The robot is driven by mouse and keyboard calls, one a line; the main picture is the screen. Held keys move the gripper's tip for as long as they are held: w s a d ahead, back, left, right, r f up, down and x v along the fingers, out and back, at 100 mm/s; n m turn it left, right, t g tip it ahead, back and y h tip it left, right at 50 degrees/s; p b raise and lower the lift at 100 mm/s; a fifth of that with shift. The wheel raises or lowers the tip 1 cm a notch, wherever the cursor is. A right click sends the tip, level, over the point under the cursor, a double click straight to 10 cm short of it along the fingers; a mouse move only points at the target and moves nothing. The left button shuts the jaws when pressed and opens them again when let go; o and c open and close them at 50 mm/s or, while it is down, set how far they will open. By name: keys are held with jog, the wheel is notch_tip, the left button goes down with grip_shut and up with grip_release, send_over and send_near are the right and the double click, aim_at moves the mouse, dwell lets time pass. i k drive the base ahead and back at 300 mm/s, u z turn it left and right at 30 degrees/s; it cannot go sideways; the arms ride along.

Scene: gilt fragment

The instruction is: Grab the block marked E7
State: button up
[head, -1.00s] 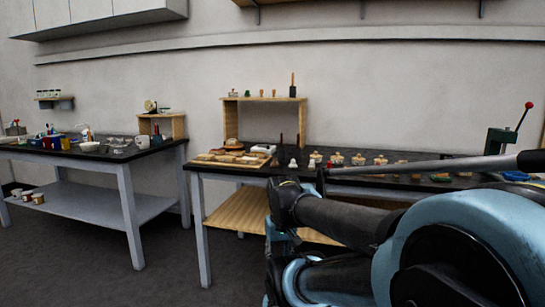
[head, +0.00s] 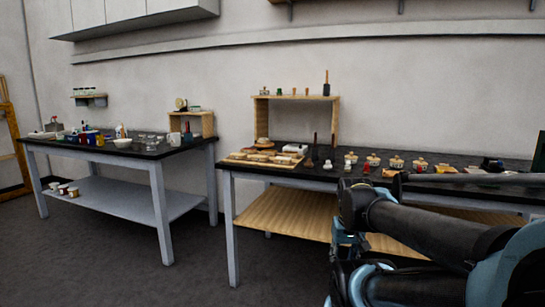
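No block with a readable E7 mark shows; the items are too small at this distance. Several small pale pieces (head: 265,157) lie on a wooden board (head: 236,160) at the left end of the right table, and I cannot tell whether the block is among them. My arm reaches in from the lower right, in front of the right table. My gripper (head: 345,240) seems to be at the arm's left end, low before the table; its fingers are not clear, so open or shut does not show.
The right table (head: 290,171) holds a row of small lidded jars (head: 397,162) and a wooden shelf stand (head: 336,120). The left table (head: 150,153) carries cups and dishes. A wooden frame (head: 12,140) stands at the far left. Dark floor (head: 110,255) is free in front of the left table.

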aim_at(267, 152)
jog(key=i, duration=0.85)
